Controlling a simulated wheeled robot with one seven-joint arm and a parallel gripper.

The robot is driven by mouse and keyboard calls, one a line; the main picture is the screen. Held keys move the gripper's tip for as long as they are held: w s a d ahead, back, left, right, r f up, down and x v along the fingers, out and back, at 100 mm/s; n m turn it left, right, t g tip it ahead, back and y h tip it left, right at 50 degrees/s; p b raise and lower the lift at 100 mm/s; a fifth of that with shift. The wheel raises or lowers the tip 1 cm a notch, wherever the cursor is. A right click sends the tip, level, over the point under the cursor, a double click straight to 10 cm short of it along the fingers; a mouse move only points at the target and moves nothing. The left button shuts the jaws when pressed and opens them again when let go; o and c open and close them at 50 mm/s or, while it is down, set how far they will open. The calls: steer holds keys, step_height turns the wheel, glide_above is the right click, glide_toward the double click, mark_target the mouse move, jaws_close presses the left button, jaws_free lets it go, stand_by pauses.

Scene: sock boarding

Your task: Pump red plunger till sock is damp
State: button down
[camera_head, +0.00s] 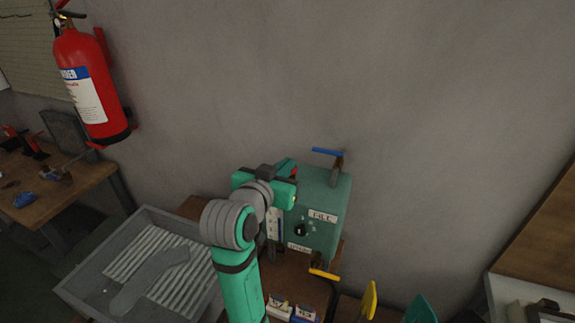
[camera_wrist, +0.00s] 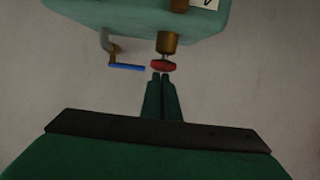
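A red plunger knob (camera_wrist: 163,67) sits on a thin stem out of a brass fitting on the green tank (camera_wrist: 130,22). In the head view the tank (camera_head: 322,190) stands against the wall, with a small patch of red (camera_head: 292,168) beside my gripper. My gripper (camera_wrist: 160,77) has its two fingers together, with nothing visible between them. Their tips are at the knob's edge in the wrist view; I cannot tell whether they touch it. A grey sock (camera_head: 150,280) lies flat on the ribbed tray (camera_head: 75,290) at lower left. Its dampness cannot be told.
A blue lever (camera_head: 328,151) tops the tank and a yellow lever (camera_head: 324,274) is at its base. Yellow and teal shapes (camera_head: 368,300) stand at the front right. A fire extinguisher (camera_head: 88,85) hangs at upper left. The wall above is bare.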

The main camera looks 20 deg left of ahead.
steer(key=s+r, duration=0.6)
steer(key=s, duration=0.3)
steer(key=shift+s+d+r, duration=0.2)
steer(key=shift+s+d, duration=0.15)
